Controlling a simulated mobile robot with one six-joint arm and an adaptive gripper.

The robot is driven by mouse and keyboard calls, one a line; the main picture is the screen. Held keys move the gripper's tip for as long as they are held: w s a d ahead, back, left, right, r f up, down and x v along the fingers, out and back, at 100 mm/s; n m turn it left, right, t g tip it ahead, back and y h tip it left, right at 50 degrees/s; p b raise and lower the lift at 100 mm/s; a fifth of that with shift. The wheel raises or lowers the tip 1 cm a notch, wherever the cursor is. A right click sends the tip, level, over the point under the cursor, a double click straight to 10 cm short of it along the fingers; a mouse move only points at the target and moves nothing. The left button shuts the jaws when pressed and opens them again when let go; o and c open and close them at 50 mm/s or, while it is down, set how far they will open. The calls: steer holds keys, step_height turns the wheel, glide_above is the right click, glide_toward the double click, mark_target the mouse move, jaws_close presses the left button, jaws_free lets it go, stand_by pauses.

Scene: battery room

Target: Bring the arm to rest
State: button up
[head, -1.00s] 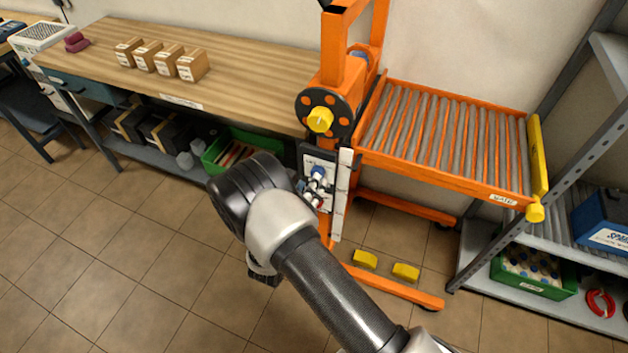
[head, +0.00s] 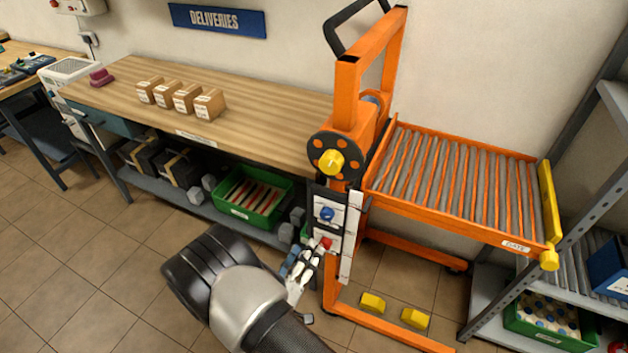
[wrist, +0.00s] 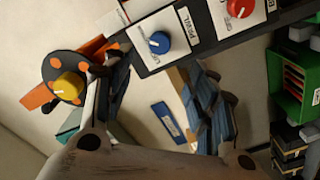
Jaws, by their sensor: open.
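My arm reaches up from the bottom of the head view, bent at a dark joint. My gripper (head: 301,268) is just below and left of the control panel on the orange lift (head: 347,95), as seen in the head view. In the wrist view my gripper (wrist: 152,80) has its two fingers well apart with nothing between them. The panel's blue knob (head: 327,214) and red knob (head: 326,243) are uncovered; the blue knob (wrist: 159,42) and red knob (wrist: 242,8) also show in the wrist view. I cannot tell the exact gap to the panel.
A roller bed (head: 455,190) joins the lift on the right. A wooden bench (head: 250,95) with several small boxes stands behind, a green crate (head: 252,200) on its lower shelf. A grey rack (head: 490,310) stands at right. Tiled floor at left (head: 80,270) is clear.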

steer(key=s+d+r+m+g+h, duration=0.3)
steer(key=d+r+g, duration=0.4)
steer(key=d+r, duration=0.3)
steer(key=s+d+r+m+g+h, duration=0.2)
steer(key=d+r+m+g+h, duration=0.3)
steer(key=d+r, duration=0.5)
steer(key=s+d+r+g+y, duration=0.3)
steer(key=s+d+g+y, duration=0.25)
steer(key=s, duration=0.45)
steer(key=s+a+r+n+t+y, duration=0.2)
steer(key=s+a+r+t+y, duration=0.2)
steer(key=s+y, duration=0.3)
steer(key=shift+s+a+r+t+y, duration=0.2)
steer(key=shift+a+r+t+y, duration=0.15)
steer(key=shift+r+t+y, duration=0.45)
